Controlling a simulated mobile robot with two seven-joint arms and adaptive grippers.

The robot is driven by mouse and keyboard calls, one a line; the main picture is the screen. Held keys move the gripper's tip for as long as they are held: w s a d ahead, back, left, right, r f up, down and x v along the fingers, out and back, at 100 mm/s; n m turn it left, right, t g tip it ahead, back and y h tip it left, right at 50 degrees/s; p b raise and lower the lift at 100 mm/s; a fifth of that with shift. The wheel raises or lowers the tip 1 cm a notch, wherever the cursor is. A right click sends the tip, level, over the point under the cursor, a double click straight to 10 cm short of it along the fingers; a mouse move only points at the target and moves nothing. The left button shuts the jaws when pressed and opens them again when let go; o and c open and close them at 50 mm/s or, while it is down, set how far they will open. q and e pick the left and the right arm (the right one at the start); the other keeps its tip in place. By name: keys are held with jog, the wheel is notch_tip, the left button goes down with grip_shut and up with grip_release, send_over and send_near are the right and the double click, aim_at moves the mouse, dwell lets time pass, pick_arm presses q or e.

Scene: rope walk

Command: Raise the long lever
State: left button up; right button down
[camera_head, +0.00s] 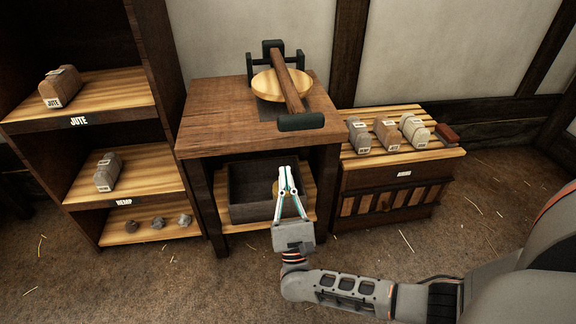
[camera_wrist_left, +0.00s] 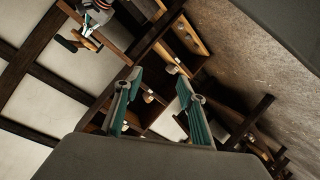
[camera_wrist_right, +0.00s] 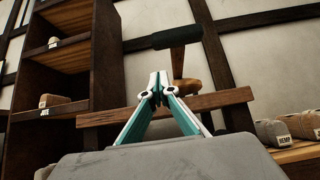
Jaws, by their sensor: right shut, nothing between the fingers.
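The long lever (camera_head: 289,90) is a wooden bar on a dark bracket at the back of the brown table (camera_head: 215,120). Its dark grip (camera_head: 300,122) reaches the table's front edge, and the bar slopes down toward me over a round pale wooden disc (camera_head: 268,84). My right gripper (camera_head: 285,168) is shut and empty, in front of the table and below the grip, apart from it. In the right wrist view the grip (camera_wrist_right: 177,37) shows above the fingertips (camera_wrist_right: 159,82). My left gripper (camera_wrist_left: 155,85) shows only in its own wrist view, open with nothing between its fingers.
A dark open box (camera_head: 250,184) sits on the shelf under the table, behind my right gripper. A shelf unit with jute and hemp bundles (camera_head: 60,86) stands left. A slatted low cabinet (camera_head: 400,155) with several bundles stands right. The floor in front is free, with straw bits.

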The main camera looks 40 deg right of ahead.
pick_arm(q)
jog(key=shift+w+a+m+p, duration=0.15)
jog(key=shift+a+m+p, duration=0.3)
jog(key=shift+a+m, duration=0.2)
pick_arm(e)
notch_tip(320, 180, up, 7)
jog(key=w+d, duration=0.1)
jog(key=w, duration=0.1)
jog(key=shift+w+d, duration=0.25)
pick_arm(q)
jog(key=shift+d, duration=0.1)
